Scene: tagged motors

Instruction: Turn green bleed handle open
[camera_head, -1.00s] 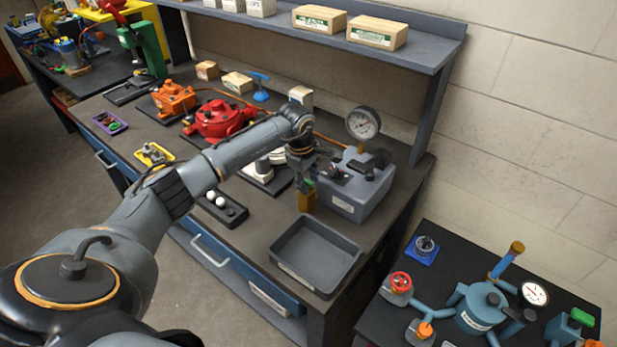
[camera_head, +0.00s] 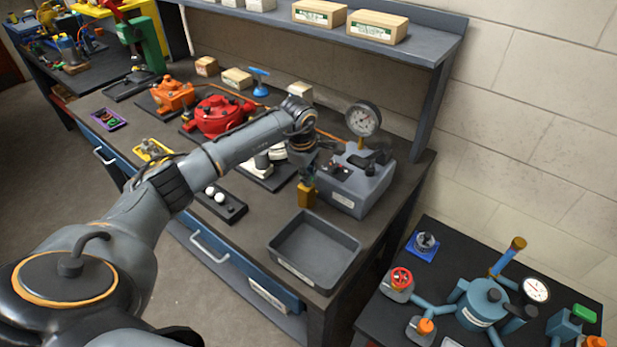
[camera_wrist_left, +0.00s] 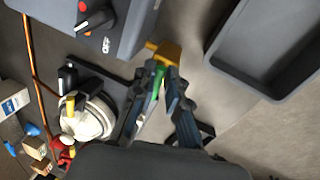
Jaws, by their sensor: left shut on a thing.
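The green bleed handle (camera_wrist_left: 157,82) shows in the left wrist view as a narrow green strip between my fingers, against the yellow-brass valve block (camera_wrist_left: 166,52). My left gripper (camera_wrist_left: 166,88) is shut on it. In the head view, my left gripper (camera_head: 307,174) points down at the top of the brass block (camera_head: 306,196), and the handle is mostly hidden by the fingers. The block sits at the front left of the grey pump unit (camera_head: 352,188), which carries a round gauge (camera_head: 363,119). My right gripper is not in view.
An empty grey tray (camera_head: 314,252) lies just in front of the block. White round parts (camera_wrist_left: 88,117) and a copper line (camera_wrist_left: 37,75) are beside my gripper. A second table (camera_head: 452,252) with valves stands at the right.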

